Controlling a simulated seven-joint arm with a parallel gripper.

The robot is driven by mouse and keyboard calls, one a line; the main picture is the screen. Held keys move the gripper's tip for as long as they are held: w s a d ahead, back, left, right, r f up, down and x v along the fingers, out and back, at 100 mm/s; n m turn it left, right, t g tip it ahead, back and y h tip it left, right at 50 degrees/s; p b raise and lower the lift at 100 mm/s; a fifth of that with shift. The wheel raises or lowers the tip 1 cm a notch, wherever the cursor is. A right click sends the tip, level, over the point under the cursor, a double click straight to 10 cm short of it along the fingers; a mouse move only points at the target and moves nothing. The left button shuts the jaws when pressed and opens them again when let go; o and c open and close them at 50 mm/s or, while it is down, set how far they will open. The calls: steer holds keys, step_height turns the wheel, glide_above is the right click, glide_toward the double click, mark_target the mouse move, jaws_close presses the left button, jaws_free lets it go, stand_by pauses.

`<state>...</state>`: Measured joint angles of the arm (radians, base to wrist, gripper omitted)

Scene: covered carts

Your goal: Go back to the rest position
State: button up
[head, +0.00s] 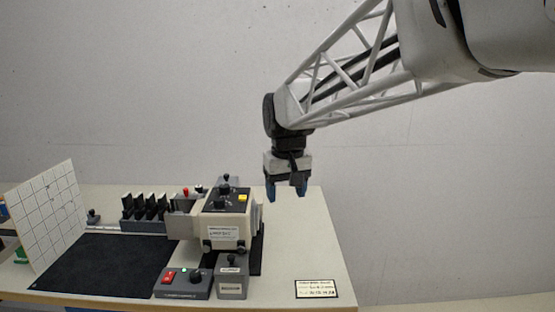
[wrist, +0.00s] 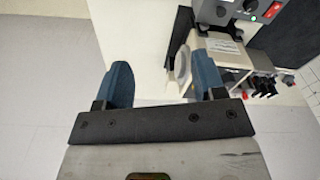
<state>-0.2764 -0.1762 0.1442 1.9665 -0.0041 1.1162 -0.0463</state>
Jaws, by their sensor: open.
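My gripper (head: 286,192) hangs from the end of my lattice arm, above the table's right part and just right of the beige machine (head: 228,228). It points downward. Its two blue fingers stand apart and nothing shows between them. In the wrist view the gripper (wrist: 163,82) is also open and empty. In that view the beige machine (wrist: 220,50) lies behind and beside the right finger. No marker for a rest position shows in either view.
The table (head: 310,255) has free room on its right, with a label card (head: 317,288) near the front. A black mat (head: 100,265), a white grid panel (head: 48,215), a rack of black plates (head: 145,208) and a red-switch box (head: 182,283) stand on the left and front.

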steer(key=s+d+f+m, duration=0.1)
steer(key=s+d+f, duration=0.2)
steer(key=s, duration=0.6)
steer(key=s+d+f+m+t, duration=0.1)
steer(key=s+d+f, duration=0.3)
steer(key=s+d, duration=0.4)
steer(key=s+d+f+m, duration=0.2)
steer(key=s+d, duration=0.3)
steer(key=s, duration=0.5)
steer(key=shift+s+d+f+t, duration=0.3)
steer(key=shift+s+f, duration=0.1)
steer(key=shift+f, duration=0.3)
steer(key=shift+w, duration=0.1)
